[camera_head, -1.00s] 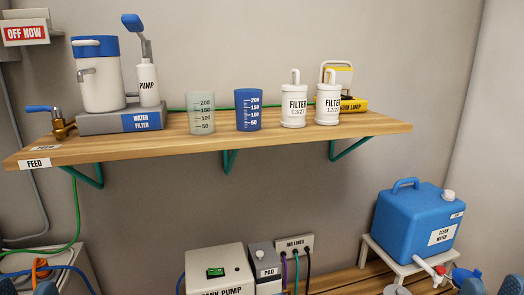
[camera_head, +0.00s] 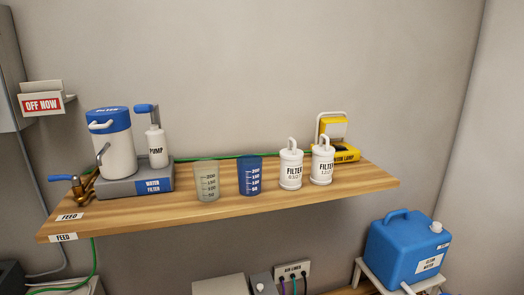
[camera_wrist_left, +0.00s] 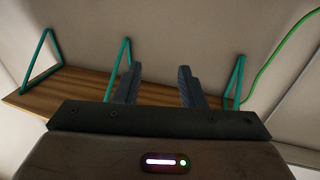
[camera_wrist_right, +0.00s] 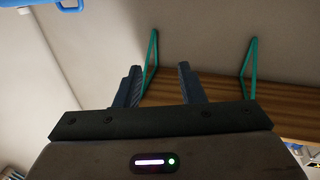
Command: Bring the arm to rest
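Neither gripper shows in the head view. In the left wrist view my left gripper (camera_wrist_left: 158,88) has its two dark fingers apart with nothing between them. In the right wrist view my right gripper (camera_wrist_right: 160,88) also has its fingers apart and empty. The wooden shelf (camera_head: 300,205) spans the head view. It appears behind the fingers in the left wrist view (camera_wrist_left: 70,92) and the right wrist view (camera_wrist_right: 285,118), with its green brackets. No contact with either gripper is visible.
On the shelf stand a water filter (camera_head: 110,145), a pump (camera_head: 157,148), a clear cup (camera_head: 207,184), a blue cup (camera_head: 250,178), two filters (camera_head: 291,170) (camera_head: 322,165) and a yellow lamp (camera_head: 345,153). A blue water container (camera_head: 405,250) stands lower right.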

